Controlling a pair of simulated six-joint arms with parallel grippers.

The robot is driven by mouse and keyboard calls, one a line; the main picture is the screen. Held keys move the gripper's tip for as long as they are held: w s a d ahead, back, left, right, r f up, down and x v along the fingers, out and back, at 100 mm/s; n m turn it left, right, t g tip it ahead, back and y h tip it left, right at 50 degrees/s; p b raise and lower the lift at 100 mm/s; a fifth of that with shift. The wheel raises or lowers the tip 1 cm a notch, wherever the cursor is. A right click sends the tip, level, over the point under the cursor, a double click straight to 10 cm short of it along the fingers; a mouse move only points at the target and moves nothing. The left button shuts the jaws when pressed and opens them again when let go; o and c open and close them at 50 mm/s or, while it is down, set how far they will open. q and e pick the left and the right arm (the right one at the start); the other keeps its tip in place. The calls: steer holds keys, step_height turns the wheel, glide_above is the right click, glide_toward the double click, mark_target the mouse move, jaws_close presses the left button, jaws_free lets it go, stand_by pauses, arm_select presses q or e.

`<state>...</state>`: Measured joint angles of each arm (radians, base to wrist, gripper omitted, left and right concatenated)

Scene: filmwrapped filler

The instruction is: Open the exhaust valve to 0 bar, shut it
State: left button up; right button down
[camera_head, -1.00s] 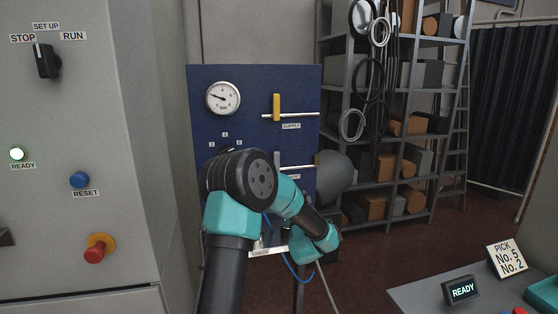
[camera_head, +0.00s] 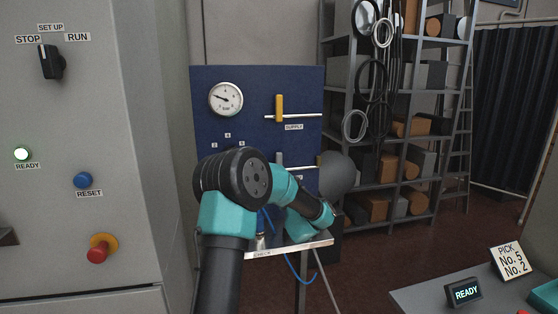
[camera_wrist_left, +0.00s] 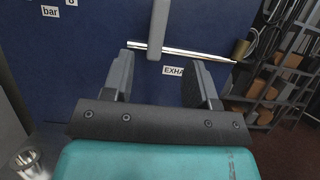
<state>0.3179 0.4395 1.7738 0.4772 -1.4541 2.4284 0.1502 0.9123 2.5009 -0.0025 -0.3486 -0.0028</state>
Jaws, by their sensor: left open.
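A blue panel (camera_head: 265,85) carries a round pressure gauge (camera_head: 225,99), a yellow supply valve handle (camera_head: 279,107) standing upright on its pipe, and a grey exhaust valve handle (camera_head: 279,160) below it. The lower part of the exhaust valve is hidden behind my left arm in the head view. In the left wrist view the grey exhaust handle (camera_wrist_left: 158,28) stands upright across a horizontal pipe, with a partly covered EXHAUST label (camera_wrist_left: 173,71) below. My left gripper (camera_wrist_left: 160,75) is open, its fingers either side of the label, below the handle and not closed on it. My right gripper is out of view.
A grey cabinet (camera_head: 120,150) with a selector, lamp and buttons stands at the left. A shelf (camera_head: 400,145) with boxes and hoses stands behind at the right. A table (camera_head: 420,297) with a READY display (camera_head: 463,292) is at the front right. A narrow ledge (camera_head: 290,248) juts below the panel.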

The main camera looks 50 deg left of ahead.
mark_target(280, 160)
arm_select(q)
steer(key=x, duration=1.3)
steer(key=shift+w+a+r, duration=0.2)
steer(key=shift+a, duration=0.05)
jaws_close()
